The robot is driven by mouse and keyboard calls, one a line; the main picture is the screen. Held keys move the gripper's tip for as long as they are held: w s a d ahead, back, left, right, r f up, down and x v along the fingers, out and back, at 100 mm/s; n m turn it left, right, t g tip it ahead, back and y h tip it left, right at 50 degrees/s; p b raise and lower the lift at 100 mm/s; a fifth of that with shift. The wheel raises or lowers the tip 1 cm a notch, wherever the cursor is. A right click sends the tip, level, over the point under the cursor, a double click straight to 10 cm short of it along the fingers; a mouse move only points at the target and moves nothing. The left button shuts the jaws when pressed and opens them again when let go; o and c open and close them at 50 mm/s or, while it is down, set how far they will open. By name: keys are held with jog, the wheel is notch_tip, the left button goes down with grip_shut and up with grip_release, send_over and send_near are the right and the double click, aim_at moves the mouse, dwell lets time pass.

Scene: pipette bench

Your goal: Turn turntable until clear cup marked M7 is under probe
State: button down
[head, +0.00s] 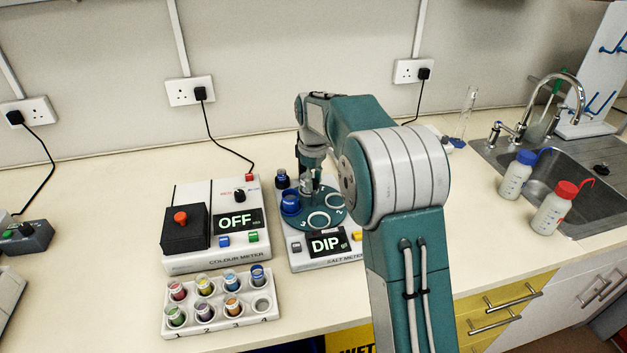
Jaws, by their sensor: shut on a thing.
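The turntable (311,226) is a dark teal disc on the salt meter (301,263), whose display reads DIP. A blue cup (290,204) sits at its left side, and pale ring-shaped places show at its front and right. My gripper (312,187) points down over the disc, just right of the blue cup. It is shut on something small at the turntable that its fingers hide. I cannot make out the mark M7 or tell which cup is clear. My arm covers the right and back of the meter, and I cannot pick out the probe.
The colour meter (197,258), reading OFF, stands close on the left. A white rack (221,319) of coloured vials is in front of it. A dark vial (282,179) stands behind the turntable. Two wash bottles (553,208) and a sink (560,167) are at the right.

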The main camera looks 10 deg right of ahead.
jog(key=shift+c, duration=1.7)
grip_release()
jog(key=shift+f, duration=0.2)
jog(key=shift+w, duration=0.1)
jog(key=shift+r, duration=0.1)
notch_tip(320, 180, up, 12)
jog(key=shift+a, duration=0.1)
